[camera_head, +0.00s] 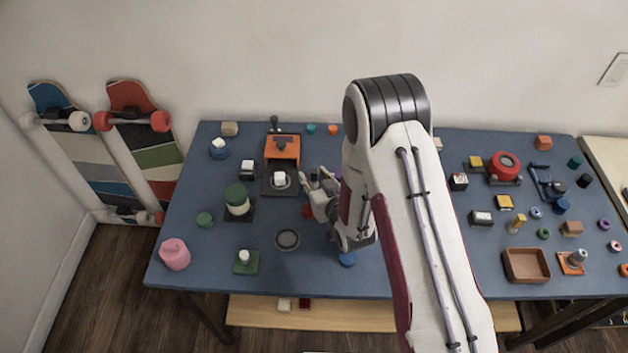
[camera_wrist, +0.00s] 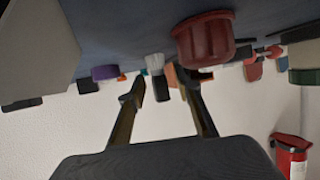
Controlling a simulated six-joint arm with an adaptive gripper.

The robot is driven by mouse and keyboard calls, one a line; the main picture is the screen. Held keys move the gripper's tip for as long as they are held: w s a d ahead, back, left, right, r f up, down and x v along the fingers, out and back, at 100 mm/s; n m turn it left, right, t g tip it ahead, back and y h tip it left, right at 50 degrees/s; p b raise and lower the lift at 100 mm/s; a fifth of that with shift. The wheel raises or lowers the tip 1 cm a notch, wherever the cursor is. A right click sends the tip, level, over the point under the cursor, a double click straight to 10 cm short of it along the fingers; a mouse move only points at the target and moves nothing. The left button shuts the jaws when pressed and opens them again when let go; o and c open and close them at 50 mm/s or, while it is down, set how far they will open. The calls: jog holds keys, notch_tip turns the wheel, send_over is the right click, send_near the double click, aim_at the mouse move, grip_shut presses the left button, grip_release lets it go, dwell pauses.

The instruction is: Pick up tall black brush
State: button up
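In the wrist view, which shows the table upside down, what looks like the black brush (camera_wrist: 161,88) has a black body and pale bristles against the table. It appears between my gripper's two fingers (camera_wrist: 162,88), but farther off, and neither finger is seen touching it. The fingers are spread with a clear gap between them. In the head view my gripper (camera_head: 308,184) is low over the middle of the blue table, and I cannot clearly make out the brush beside it.
A dark red ribbed knob (camera_wrist: 205,40) is close to one finger in the wrist view. A purple roll (camera_wrist: 104,73) is on the other side. An orange device (camera_head: 283,150) with a white-topped base is left of my gripper. A grey disc (camera_head: 287,240) lies nearer the front edge.

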aim_at(314, 172)
grip_shut()
jog(key=shift+r, duration=0.2)
jog(key=shift+r, duration=4.8)
